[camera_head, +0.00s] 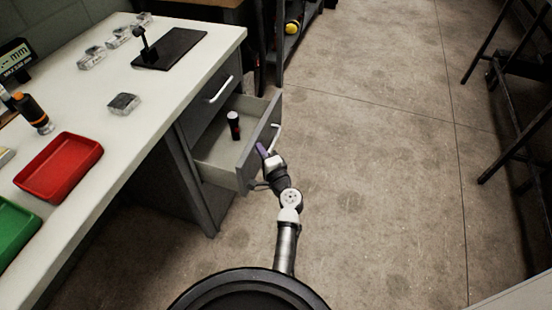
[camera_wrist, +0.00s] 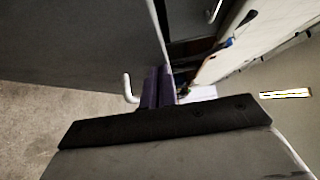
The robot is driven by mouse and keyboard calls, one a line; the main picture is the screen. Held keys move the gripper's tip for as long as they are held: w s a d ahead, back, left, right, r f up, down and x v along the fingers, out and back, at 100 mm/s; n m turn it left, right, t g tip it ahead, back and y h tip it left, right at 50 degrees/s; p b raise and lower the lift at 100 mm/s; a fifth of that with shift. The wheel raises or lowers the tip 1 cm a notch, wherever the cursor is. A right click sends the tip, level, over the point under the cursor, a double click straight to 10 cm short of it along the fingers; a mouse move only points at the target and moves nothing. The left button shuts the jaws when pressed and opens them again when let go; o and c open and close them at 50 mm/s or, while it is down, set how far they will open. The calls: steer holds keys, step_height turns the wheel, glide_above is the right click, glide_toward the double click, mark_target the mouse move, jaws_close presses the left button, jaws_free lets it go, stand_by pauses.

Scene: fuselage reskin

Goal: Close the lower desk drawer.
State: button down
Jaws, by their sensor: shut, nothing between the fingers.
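The lower desk drawer (camera_head: 212,158) is pulled out from the desk in the head view. Its grey front panel (camera_head: 249,160) faces right and carries a pale bar handle (camera_head: 275,138). My gripper (camera_head: 262,150), with purple fingers, is shut and empty at the front panel, just below the handle in the picture. In the wrist view the shut fingers (camera_wrist: 158,86) lie close to the panel (camera_wrist: 85,45), with the handle (camera_wrist: 128,89) just left of them. I cannot tell whether they touch the panel.
The upper drawer (camera_head: 208,100) is shut. The desk top (camera_head: 130,140) holds a red tray (camera_head: 62,166), a green tray (camera_head: 14,232) and a black stand (camera_head: 170,49). Open concrete floor (camera_head: 380,170) lies to the right, with a dark metal frame (camera_head: 515,130) beyond.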

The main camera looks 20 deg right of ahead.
steer(key=w+a, duration=1)
steer(key=a, duration=0.4)
steer(key=shift+a, duration=0.4)
